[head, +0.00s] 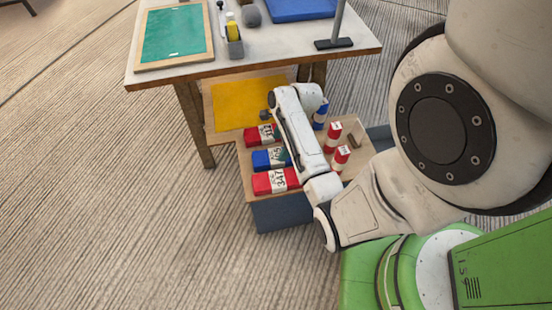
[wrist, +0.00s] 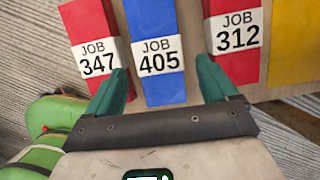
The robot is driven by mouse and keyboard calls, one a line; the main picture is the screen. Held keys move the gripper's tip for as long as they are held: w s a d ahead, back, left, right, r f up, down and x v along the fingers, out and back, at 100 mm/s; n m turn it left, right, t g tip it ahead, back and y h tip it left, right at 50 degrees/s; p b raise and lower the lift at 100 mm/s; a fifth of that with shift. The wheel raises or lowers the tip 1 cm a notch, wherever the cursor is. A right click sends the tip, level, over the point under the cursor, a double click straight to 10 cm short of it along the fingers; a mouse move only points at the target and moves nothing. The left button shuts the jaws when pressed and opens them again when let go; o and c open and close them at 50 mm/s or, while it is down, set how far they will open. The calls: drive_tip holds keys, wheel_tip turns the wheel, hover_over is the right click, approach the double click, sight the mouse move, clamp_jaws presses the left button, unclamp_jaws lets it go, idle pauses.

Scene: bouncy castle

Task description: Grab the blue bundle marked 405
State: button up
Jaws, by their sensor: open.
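The blue bundle marked JOB 405 (wrist: 150,20) has a white label band and lies flat between two red bundles. In the head view the blue bundle (head: 261,161) is in the middle of the row, its right end partly behind my arm. My gripper (wrist: 160,77) is open, with green fingers. In the wrist view its fingers lie on either side of the near end of the blue bundle, below the label in the picture. I cannot tell how far above the bundle they are.
Red bundles marked 347 (wrist: 88,20) and 312 (wrist: 237,64) lie close on both sides. Red-and-white blocks (head: 332,136) and a blue block (head: 320,117) stand to the right. A yellow sheet (head: 236,100) lies behind, under the workbench (head: 268,52).

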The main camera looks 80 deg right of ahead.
sight(276, 155)
drive_tip(key=b+x, duration=0.1)
drive_tip(key=x, duration=0.4)
drive_tip(key=shift+s+a+f+b, duration=0.1)
drive_tip(key=shift+s+f+b, duration=0.1)
drive_tip(key=shift+b, duration=0.2)
drive_tip(key=shift+r, duration=0.1)
drive_tip(key=c, duration=0.9)
